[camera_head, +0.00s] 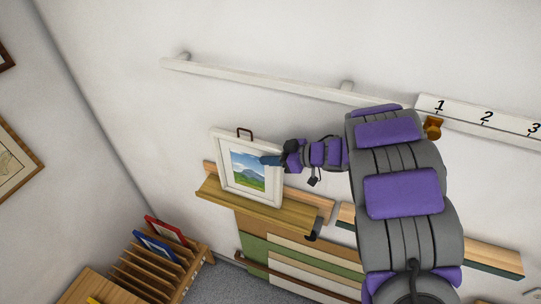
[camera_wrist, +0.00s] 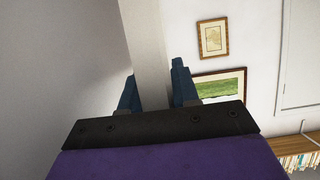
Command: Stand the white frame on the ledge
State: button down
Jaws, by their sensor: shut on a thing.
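The white frame (camera_head: 247,172) holds a landscape print of green hills and blue sky and has a dark hanger loop on top. It is upright, with its lower edge at the wooden ledge (camera_head: 293,219); I cannot tell whether it touches the ledge or is just above. My gripper (camera_head: 269,160) is shut on the right side of the frame. In the wrist view, the blue fingers of my gripper (camera_wrist: 155,88) are on either side of the pale frame edge (camera_wrist: 149,45). The ledge is not seen in the wrist view.
A white rail (camera_head: 270,83) runs along the wall above, with a numbered strip (camera_head: 485,117) at right. A slotted wooden rack (camera_head: 150,272) with red and blue frames stands below left. Another wooden shelf (camera_head: 480,255) is at right.

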jog(key=shift+a+f, duration=0.15)
jog(key=shift+a, duration=0.2)
jog(key=c, duration=1.2)
grip_release()
jog(key=shift+a, duration=0.35)
jog(key=o, duration=0.4)
jog(key=shift+a+f, duration=0.1)
jog(key=shift+a, duration=0.35)
jog(key=shift+c, duration=0.2)
jog(key=v, duration=0.6)
jog(key=shift+w+d, duration=0.1)
jog(key=shift+w, duration=0.1)
jog(key=shift+b+v, duration=0.35)
jog(key=shift+v, duration=0.95)
jog(key=shift+d, duration=0.1)
